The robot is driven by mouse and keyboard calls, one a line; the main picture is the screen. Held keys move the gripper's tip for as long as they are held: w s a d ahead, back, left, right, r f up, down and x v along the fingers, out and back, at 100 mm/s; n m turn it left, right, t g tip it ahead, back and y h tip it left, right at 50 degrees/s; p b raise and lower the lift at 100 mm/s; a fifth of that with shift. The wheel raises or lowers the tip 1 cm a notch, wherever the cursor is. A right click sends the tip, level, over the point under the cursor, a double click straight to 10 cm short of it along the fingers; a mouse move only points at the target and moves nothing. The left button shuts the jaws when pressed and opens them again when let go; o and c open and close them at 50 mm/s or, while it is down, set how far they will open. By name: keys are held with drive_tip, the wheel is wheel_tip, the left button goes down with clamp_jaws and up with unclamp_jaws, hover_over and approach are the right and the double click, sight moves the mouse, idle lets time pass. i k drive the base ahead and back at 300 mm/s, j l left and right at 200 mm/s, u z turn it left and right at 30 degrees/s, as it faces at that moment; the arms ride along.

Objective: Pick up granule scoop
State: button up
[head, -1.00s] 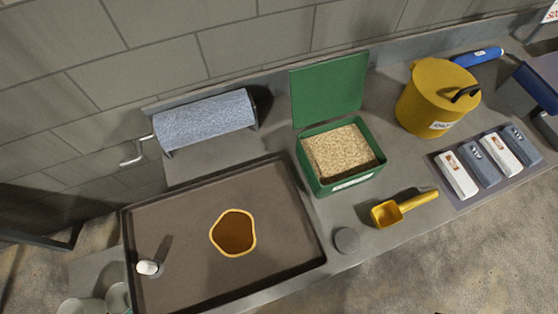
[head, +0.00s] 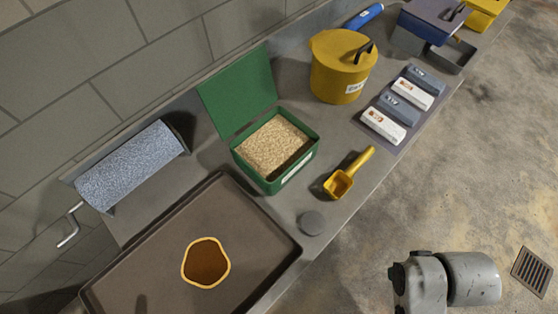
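The granule scoop (head: 340,183) is yellow, with a square cup and a straight handle. It lies on the grey bench near the front edge, right of the green granule box (head: 273,150). Its cup is toward the lower left and its handle points to the upper right. Nothing touches it that I can see. The green box stands open, its lid tilted back, and is filled with pale granules. Part of my arm shows at the lower right, over the floor and apart from the scoop. My gripper's fingers are not visible.
A grey disc (head: 311,222) lies left of the scoop. A brown tray (head: 150,256) with an amber puddle (head: 206,263) is at the lower left. A yellow lidded bucket (head: 340,72) and a mat with several blocks (head: 384,126) stand beyond the scoop. A blue roll (head: 131,166) is at left.

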sight(340, 183)
drive_tip(key=j+z, duration=0.35)
drive_tip(key=j, duration=1.15)
